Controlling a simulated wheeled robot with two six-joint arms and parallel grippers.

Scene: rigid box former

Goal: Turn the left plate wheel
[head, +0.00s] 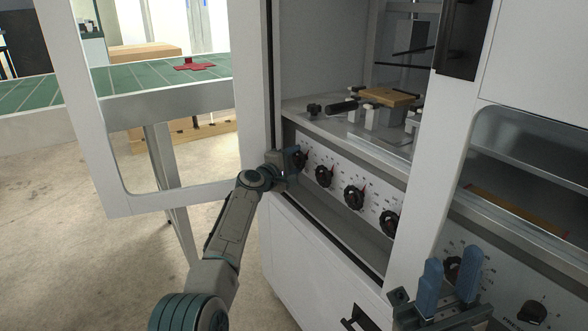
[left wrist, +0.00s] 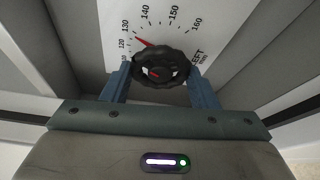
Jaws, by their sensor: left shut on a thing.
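The left plate wheel is a black scalloped knob (left wrist: 160,68) on a white dial plate (left wrist: 180,25) in the left wrist view. The plate shows numbers from about 120 to 160 and the partly hidden letters "LEFT". A red pointer at the knob's upper left points close to 130. My left gripper (left wrist: 160,80) has its blue fingers on either side of the knob, shut on it. In the head view the knob (head: 301,158) is at the left end of the dial row, partly hidden by my left gripper (head: 291,160). My right gripper (head: 449,280) is open and empty at lower right.
More black knobs (head: 354,197) line the panel to the right. Above them is a shelf with a wooden block (head: 388,96). An open white door (head: 190,200) stands left of my left arm. Another dial panel (head: 500,280) lies behind my right gripper.

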